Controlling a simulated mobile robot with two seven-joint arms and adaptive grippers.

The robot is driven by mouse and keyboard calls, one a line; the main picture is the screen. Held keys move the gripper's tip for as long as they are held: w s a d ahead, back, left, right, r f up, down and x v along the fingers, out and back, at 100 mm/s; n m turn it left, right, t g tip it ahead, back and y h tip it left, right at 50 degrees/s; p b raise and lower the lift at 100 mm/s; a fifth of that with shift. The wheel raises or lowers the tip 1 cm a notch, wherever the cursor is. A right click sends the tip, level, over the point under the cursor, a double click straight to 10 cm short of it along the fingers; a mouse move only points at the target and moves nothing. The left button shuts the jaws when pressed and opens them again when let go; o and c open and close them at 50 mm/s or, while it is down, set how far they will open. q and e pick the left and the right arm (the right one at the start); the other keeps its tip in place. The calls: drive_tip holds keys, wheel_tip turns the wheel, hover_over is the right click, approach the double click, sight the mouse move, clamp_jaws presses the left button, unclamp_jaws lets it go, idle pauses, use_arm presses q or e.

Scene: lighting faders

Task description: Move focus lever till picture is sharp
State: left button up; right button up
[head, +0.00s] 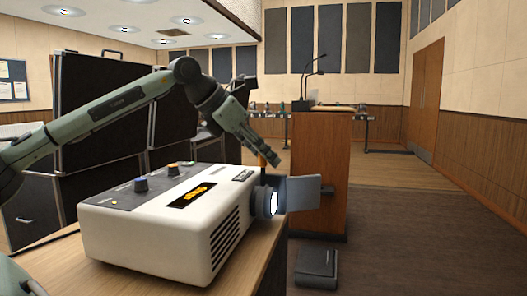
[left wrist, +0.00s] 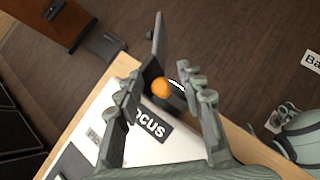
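A white projector (head: 165,225) stands on a wooden table with its lens (head: 268,201) facing right. A lever with an orange knob (left wrist: 161,87) rises beside the lens; it is a thin orange piece (head: 262,158) in the head view. A black "FOCUS" label (left wrist: 150,125) lies next to it. My left gripper (head: 274,152) reaches down over the lens end. In the left wrist view its fingers (left wrist: 163,88) are spread on both sides of the knob, with gaps visible. What seems to be my right gripper (left wrist: 283,116) shows small at the right edge, its fingers unclear. No projected picture is visible.
A grey flap (head: 303,193) stands just in front of the lens. A wooden lectern (head: 320,160) with microphones is beyond it. Blue and orange knobs (head: 173,169) sit on the projector's top. Black cases (head: 100,110) stand behind. Open floor lies at the right.

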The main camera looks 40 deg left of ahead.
use_arm(q)
clamp_jaws()
use_arm(e)
drive_tip(key=shift+d, duration=0.1)
idle(0.5)
use_arm(q)
drive_tip(key=shift+d+f+b, duration=0.1)
drive_tip(key=shift+f+b, duration=0.05)
drive_tip(key=shift+b, duration=0.6)
drive_tip(key=shift+s+d+t+b, duration=0.1)
drive_tip(key=shift+s+t+b, duration=0.2)
drive_tip(key=shift+b, duration=0.45)
drive_tip(key=shift+s+d+b, duration=0.1)
drive_tip(key=shift+s+b, duration=0.05)
drive_tip(key=shift+b, duration=0.7)
use_arm(e)
drive_tip(key=a+r+t+y, duration=0.3)
drive_tip(key=a+r+t, duration=0.2)
drive_tip(key=r, duration=0.5)
drive_tip(key=w+a+r+t+y, duration=0.1)
drive_tip(key=a+r+t+y, duration=0.2)
drive_tip(key=r, duration=0.7)
drive_tip(key=a+t, duration=0.2)
drive_tip(key=shift+w+a+n+t+y, duration=0.25)
drive_tip(key=shift+a+n+t+y, duration=0.05)
drive_tip(key=shift+a+t+y, duration=0.1)
drive_tip(key=shift+r, duration=0.1)
use_arm(q)
unclamp_jaws()
